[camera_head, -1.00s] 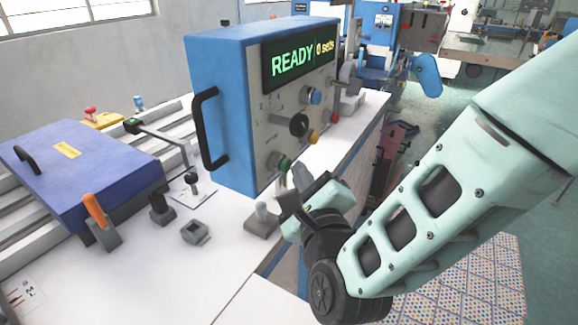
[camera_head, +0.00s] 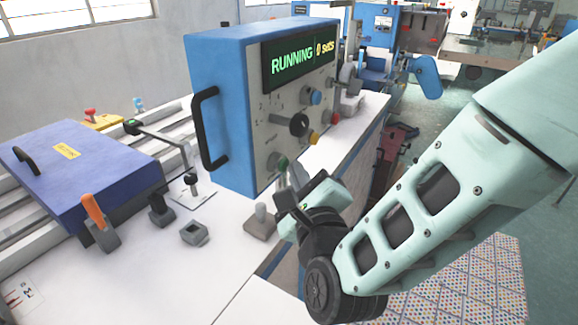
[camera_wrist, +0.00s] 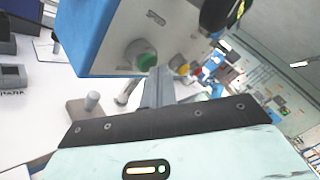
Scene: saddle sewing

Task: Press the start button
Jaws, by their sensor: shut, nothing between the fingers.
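The blue control box (camera_head: 219,108) stands on the white bench, and its display (camera_head: 300,56) reads "RUNNING" and "0 sets". The green start button (camera_head: 282,164) is low on the grey panel. It also shows in the wrist view (camera_wrist: 143,57). My gripper (camera_head: 290,184) is shut and empty, with its fingertips just in front of and below the green button. In the wrist view my gripper's fingers (camera_wrist: 158,86) point toward the panel close to the button's lower right. I cannot tell whether they touch it.
A grey post on a base (camera_head: 261,222) stands near my gripper. A dark blue lidded plate (camera_head: 80,170) lies at left.

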